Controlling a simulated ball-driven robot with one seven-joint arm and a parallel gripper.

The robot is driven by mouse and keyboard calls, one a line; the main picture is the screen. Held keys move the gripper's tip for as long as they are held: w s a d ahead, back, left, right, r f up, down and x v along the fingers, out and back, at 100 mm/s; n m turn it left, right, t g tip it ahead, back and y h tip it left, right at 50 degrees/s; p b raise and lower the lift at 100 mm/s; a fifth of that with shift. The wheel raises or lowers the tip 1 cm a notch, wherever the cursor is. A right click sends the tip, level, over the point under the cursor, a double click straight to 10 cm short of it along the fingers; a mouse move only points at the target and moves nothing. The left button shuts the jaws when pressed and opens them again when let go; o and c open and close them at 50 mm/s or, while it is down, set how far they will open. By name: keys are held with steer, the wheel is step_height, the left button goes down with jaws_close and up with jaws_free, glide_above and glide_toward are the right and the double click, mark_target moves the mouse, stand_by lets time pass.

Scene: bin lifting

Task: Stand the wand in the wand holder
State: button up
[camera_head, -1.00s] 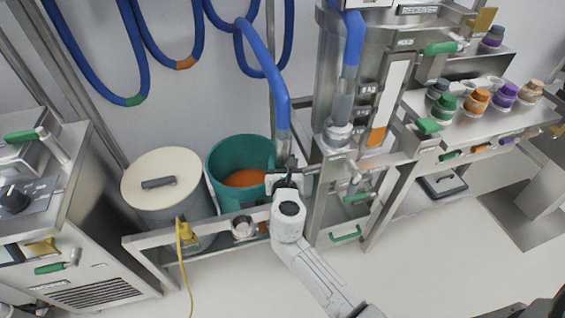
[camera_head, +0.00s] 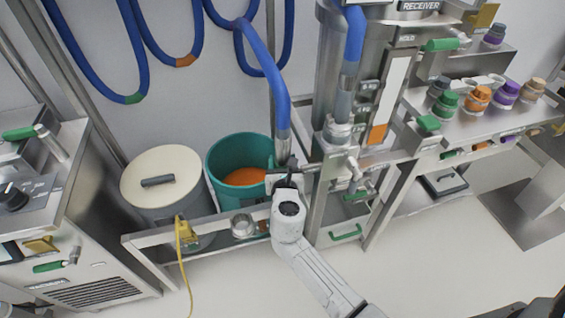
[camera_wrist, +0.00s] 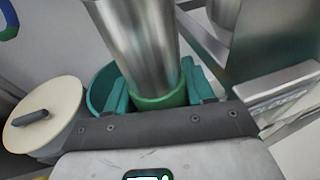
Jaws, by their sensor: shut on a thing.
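The wand (camera_head: 283,147) is a steel tube on the end of a blue hose (camera_head: 262,55). It stands about upright at the right edge of the green bin (camera_head: 226,150). My gripper (camera_head: 284,174) is shut on it. In the wrist view the wand (camera_wrist: 135,45) rises between the green fingers of my gripper (camera_wrist: 165,96), with a green collar at their level. Its lower end is hidden behind my gripper. A small round steel cup (camera_head: 243,226) on the front rail, left of my gripper, may be the wand holder; I cannot tell for sure.
The green bin holds orange material. A lidded drum (camera_head: 162,180) stands left of it. A steel rail (camera_head: 200,222) crosses in front, with a yellow clip and cable (camera_head: 186,234). The receiver frame (camera_head: 325,200) stands close on the right. The floor in front is clear.

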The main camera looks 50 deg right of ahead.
steer(key=o, duration=1.3)
steer(key=shift+f, duration=0.1)
steer(key=shift+o, duration=0.2)
steer(key=shift+s, duration=0.1)
steer(key=v, duration=1)
steer(key=shift+s+a, duration=0.15)
steer(key=shift+a, duration=0.1)
